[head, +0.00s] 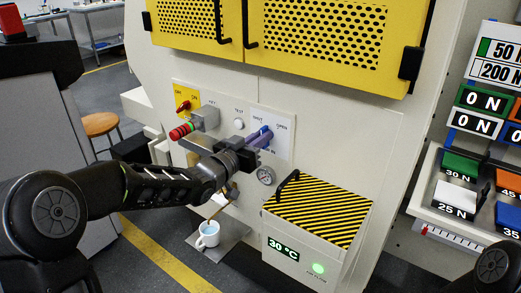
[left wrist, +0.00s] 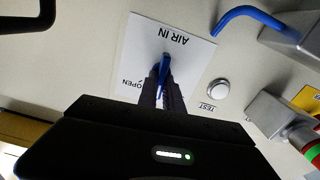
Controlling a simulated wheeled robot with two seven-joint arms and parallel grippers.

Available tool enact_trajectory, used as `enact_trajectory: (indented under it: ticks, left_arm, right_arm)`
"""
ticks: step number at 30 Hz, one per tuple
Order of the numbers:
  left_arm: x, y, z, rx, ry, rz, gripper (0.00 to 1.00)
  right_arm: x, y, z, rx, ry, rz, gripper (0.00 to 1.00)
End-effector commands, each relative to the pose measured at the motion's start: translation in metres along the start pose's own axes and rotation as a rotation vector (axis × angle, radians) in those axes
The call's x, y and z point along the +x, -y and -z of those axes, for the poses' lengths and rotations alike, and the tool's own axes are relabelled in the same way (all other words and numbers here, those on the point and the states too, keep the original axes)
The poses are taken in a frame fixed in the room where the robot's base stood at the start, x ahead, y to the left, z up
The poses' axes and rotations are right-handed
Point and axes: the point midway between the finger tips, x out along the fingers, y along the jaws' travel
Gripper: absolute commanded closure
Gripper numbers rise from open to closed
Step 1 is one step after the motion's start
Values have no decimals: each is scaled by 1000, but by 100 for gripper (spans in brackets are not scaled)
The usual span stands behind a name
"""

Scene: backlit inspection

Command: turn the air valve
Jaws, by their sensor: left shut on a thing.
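The blue air valve handle (head: 266,131) is on the white panel plate (head: 284,124) marked SHUT and OPEN, on the machine's front. My left gripper (head: 253,143) reaches it from the left and is shut on the handle. In the left wrist view the blue handle (left wrist: 165,62) runs down between the dark fingers (left wrist: 163,90). The AIR IN label stands beyond it and OPEN to its left, both upside down. The gripper hides the SHUT label in that view. My right gripper is not in view.
A round gauge (head: 265,175) sits below the valve. A striped box (head: 318,210) with a handle juts out below right. A white cup (head: 207,235) is below my left arm. A grey connector (head: 205,118), TEST button (head: 239,124) and red switch (head: 184,106) are left.

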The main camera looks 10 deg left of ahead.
Motion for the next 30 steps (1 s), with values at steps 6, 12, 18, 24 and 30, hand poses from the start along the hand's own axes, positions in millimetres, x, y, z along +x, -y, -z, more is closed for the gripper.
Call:
enact_trajectory:
  ticks: [6,12,18,24,30]
  left_arm:
    - [0,-1,-6,208,-3,-1,100]
    - [0,-3,-6,398,-3,0,100]
    - [0,-4,-6,584,-2,1,100]
    - [0,-5,-5,740,-2,1,100]
    - [0,-6,-5,843,0,0,100]
  right_arm:
    - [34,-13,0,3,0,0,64]
    - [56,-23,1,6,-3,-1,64]
    - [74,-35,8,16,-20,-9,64]
    - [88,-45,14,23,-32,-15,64]
    - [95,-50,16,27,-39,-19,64]
